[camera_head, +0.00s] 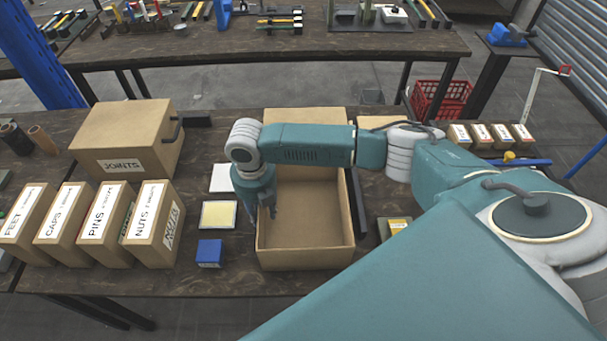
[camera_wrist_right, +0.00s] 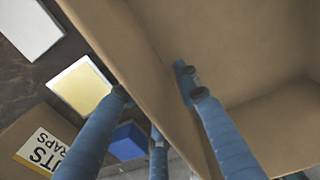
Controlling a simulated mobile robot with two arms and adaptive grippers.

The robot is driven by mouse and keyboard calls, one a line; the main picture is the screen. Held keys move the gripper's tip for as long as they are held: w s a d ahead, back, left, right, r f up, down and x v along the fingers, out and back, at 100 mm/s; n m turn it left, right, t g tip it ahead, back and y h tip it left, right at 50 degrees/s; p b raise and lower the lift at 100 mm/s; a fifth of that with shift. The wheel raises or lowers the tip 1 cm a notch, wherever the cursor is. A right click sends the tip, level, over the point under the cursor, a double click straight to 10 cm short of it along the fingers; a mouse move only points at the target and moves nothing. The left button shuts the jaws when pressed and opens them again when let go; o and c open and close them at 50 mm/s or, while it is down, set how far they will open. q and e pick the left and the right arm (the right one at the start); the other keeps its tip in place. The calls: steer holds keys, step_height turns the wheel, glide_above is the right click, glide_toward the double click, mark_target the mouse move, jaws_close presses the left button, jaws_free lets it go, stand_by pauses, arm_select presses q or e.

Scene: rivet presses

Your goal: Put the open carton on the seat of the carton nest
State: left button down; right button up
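The open carton (camera_head: 305,259) is a brown box with its open top facing up, on the near bench. Its inside looks empty and also shows in the right wrist view (camera_wrist_right: 260,70). My right gripper (camera_head: 262,207) is over the carton's left wall. In the right wrist view its blue fingers (camera_wrist_right: 160,95) stand on both sides of that wall, spread apart; whether they touch it is unclear. My right arm hides part of the carton's far side. My left gripper is not in view. I cannot make out the carton nest for certain.
Left of the carton lie a blue box (camera_head: 209,253), a yellow-topped pad (camera_head: 218,215) and a white pad (camera_head: 221,178). A JOINTS box (camera_head: 125,130) and several labelled boxes (camera_head: 105,222) stand further left. A dark upright strip (camera_head: 356,205) is close to the carton's right side.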

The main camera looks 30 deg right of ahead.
steer(key=shift+f, duration=0.2)
jaws_close()
steer(key=shift+r, duration=0.1)
